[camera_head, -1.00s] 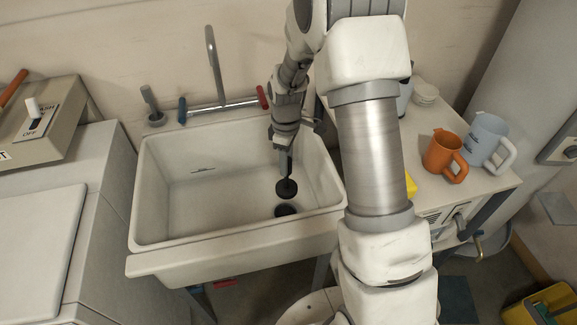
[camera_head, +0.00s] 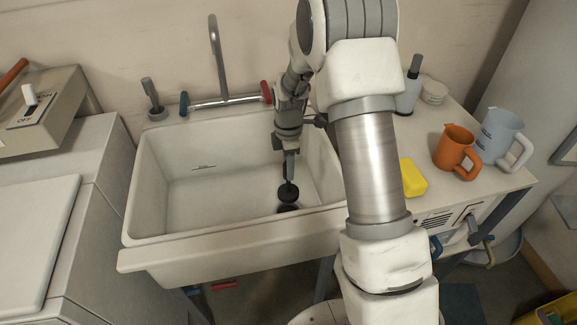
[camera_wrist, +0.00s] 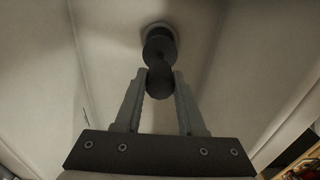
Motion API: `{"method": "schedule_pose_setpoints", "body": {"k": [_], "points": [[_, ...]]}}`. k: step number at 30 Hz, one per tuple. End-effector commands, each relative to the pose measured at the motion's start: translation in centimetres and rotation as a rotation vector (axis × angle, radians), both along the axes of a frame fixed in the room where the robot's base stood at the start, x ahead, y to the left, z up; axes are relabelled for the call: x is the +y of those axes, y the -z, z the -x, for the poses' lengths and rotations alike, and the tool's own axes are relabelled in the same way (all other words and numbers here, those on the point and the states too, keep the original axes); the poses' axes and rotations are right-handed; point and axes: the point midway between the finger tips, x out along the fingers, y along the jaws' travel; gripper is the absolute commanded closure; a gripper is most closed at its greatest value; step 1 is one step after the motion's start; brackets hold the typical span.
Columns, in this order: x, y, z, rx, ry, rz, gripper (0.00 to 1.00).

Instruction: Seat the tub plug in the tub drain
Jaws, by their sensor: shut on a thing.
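The dark tub plug (camera_head: 288,194) hangs upright below my gripper (camera_head: 289,176) inside the white tub. My gripper is shut on its upper part; in the wrist view the plug (camera_wrist: 160,83) shows between the fingertips (camera_wrist: 160,74). The dark tub drain (camera_head: 287,208) is in the tub floor, just below the plug in the head view and partly covered by it. In the wrist view the drain's pale rim (camera_wrist: 157,27) shows beyond the plug. The plug looks apart from the drain, but the exact gap is hard to tell.
The tub's walls (camera_head: 147,195) surround my gripper. A faucet (camera_head: 218,62) with blue and red handles stands behind. A yellow block (camera_head: 412,178), an orange mug (camera_head: 454,148) and a pale blue pitcher (camera_head: 497,136) stand on the counter at right. The tub's left floor is clear.

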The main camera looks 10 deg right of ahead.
Motion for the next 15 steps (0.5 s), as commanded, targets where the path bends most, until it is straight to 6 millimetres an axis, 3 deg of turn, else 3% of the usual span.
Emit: {"method": "schedule_pose_setpoints", "body": {"k": [15], "points": [[0.0,3.8,0.0,0.001,0.001,0.000,1.00]]}}
